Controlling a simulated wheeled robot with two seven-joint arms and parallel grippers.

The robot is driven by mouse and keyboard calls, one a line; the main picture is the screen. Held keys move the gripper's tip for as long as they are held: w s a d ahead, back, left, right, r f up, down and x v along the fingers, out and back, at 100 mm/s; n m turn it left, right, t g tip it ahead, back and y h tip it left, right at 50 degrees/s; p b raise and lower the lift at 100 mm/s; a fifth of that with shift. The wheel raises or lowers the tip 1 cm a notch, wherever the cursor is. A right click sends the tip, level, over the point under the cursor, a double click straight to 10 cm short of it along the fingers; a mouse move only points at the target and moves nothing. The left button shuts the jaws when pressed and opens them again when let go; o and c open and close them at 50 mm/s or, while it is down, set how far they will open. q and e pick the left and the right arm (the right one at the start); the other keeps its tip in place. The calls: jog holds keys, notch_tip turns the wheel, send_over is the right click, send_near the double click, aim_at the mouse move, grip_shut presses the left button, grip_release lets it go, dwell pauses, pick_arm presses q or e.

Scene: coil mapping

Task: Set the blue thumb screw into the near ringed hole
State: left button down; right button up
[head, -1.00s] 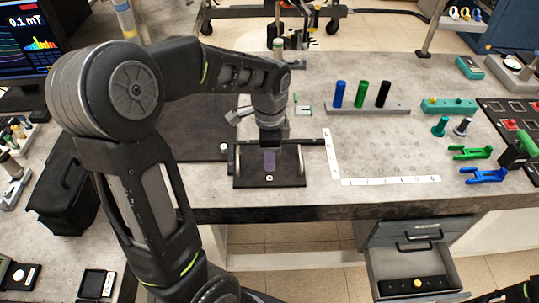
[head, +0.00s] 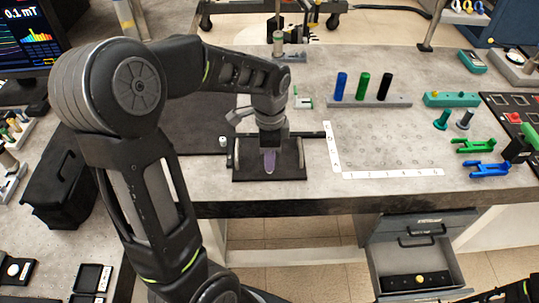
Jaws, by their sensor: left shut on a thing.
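My left gripper (head: 269,160) hangs pointing down over a small black plate (head: 244,174) near the table's front edge. It is shut on a small purplish-blue piece, taken to be the blue thumb screw, mostly hidden by the fingers. I cannot tell whether the piece touches the plate. No ringed hole can be made out; the gripper covers the middle of the plate. My right gripper is not in view.
A dotted grid area (head: 385,145) with white scale strips lies right of the plate. Behind it a grey rack (head: 370,102) holds blue, green and black pegs. Green (head: 475,146) and blue (head: 486,169) forked parts lie at right. An open drawer (head: 415,263) is below.

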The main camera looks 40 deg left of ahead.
pick_arm(q)
jog(key=shift+f+b, duration=0.75)
jog(key=shift+f, duration=0.35)
dwell(1.1)
jog(key=m, duration=0.5)
jog(key=c, duration=1.1)
grip_release()
jog(key=shift+c, duration=0.2)
jog(key=shift+r, duration=0.1)
notch_tip(320, 180, up, 8)
jog(key=shift+f, duration=0.2)
